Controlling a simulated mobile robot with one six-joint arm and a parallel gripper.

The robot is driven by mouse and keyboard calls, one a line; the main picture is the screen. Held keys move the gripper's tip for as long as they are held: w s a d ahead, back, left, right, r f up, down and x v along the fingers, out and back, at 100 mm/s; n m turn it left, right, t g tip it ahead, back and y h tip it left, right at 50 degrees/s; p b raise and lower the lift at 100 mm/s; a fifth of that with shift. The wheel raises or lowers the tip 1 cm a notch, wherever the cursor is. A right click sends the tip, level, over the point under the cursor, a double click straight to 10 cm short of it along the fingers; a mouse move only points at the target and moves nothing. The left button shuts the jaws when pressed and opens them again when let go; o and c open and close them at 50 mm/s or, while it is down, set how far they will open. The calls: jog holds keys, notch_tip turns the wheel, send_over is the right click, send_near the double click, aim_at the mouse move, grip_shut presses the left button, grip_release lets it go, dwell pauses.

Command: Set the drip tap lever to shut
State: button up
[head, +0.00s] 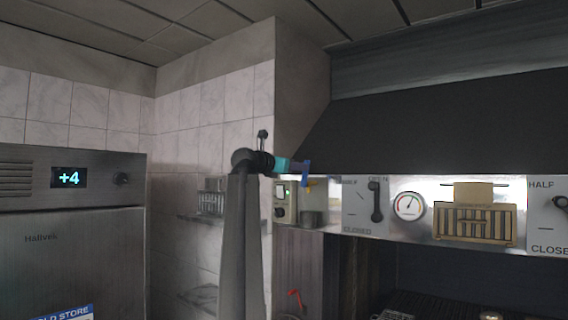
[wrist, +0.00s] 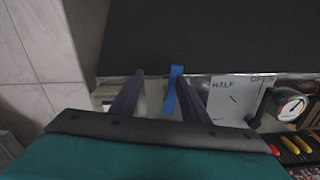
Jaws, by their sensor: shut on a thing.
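A second such plate with a dark lever (head: 561,203) is at the right edge; no label tells which is the drip tap. My gripper (head: 306,169) is left of the first plate, apart from both levers. Its fingers (wrist: 162,78) are around a blue strip (wrist: 172,92); where they touch it is unclear.
A round gauge (head: 408,206) and a slatted brown piece (head: 474,222) sit right of the first plate. A small box with a green light (head: 285,197) is just below my gripper. The dark hood (head: 440,120) slopes above. A red hooked piece (head: 295,298) is lower down.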

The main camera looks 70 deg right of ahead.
jog(key=s+f+p+v, duration=0.1)
jog(key=p+v, duration=0.1)
jog(key=v, duration=1)
jog(key=shift+a+f+p, duration=0.15)
jog(key=shift+a+p, duration=0.15)
jog(key=shift+a, duration=0.25)
dwell(1.8)
jog(key=shift+w, duration=0.1)
jog(key=shift+a, duration=0.1)
jog(key=b+v, duration=0.2)
jog(key=v, duration=1.1)
jog(key=shift+a, duration=0.35)
